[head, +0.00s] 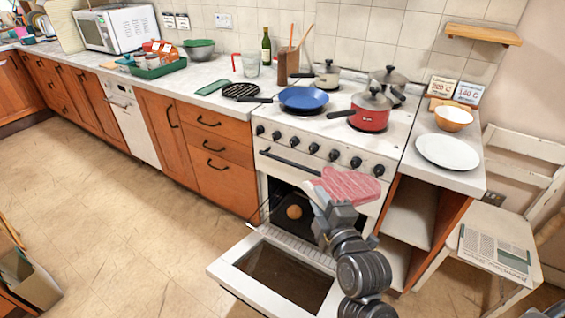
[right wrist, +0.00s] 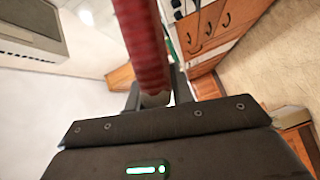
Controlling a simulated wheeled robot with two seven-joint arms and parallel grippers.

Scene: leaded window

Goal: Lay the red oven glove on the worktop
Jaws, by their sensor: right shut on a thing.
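The red oven glove (head: 345,185) is in my right gripper (head: 328,200), held in the air in front of the white cooker. The gripper is shut on its lower end. In the right wrist view the glove (right wrist: 142,45) stands up from between the fingers (right wrist: 155,98). The grey worktop (head: 215,78) runs along the wall to the left of the cooker. A short worktop piece (head: 470,181) lies to the right of the cooker. My left gripper is not in view.
The oven door (head: 240,293) is open, with a round brown thing (head: 294,212) inside the oven. A blue pan (head: 303,98) and a red pot (head: 370,110) stand on the hob. A white plate (head: 447,151) and a bowl (head: 453,117) take up much of the right worktop.

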